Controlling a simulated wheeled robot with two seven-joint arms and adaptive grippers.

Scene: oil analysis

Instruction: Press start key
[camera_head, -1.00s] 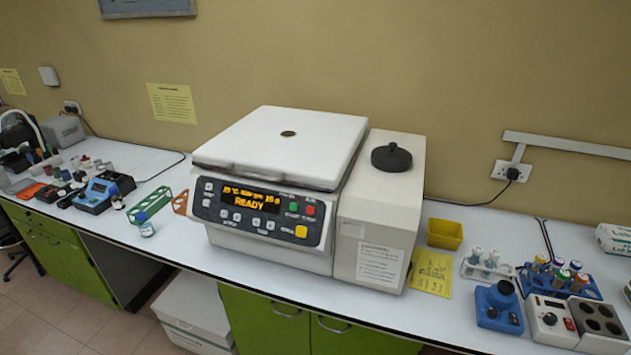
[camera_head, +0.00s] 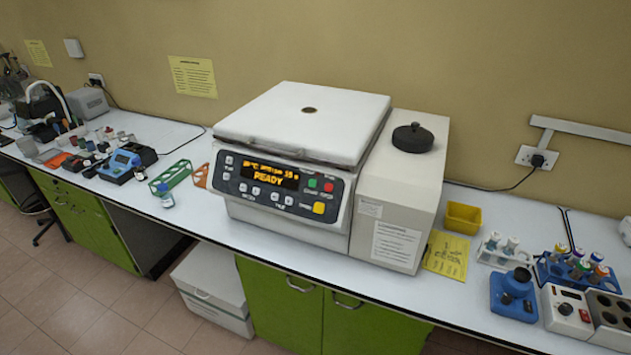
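The centrifuge (camera_head: 300,125) is a large white machine on the bench with its lid shut. Its dark front panel (camera_head: 262,208) has a lit orange display (camera_head: 263,175) reading "READY". To the right of the display are a small green key (camera_head: 312,183) and a red key (camera_head: 328,187), with labels too small to read surely. A larger yellow key (camera_head: 319,208) is at the panel's lower right. Neither of my grippers is in view, and nothing covers the panel.
A green rack (camera_head: 172,174) and a small bottle (camera_head: 165,197) stand left of the centrifuge. A yellow tray (camera_head: 462,217), tube racks (camera_head: 571,268) and a blue mixer (camera_head: 513,297) stand to the right. A white box (camera_head: 213,290) is on the floor below the bench.

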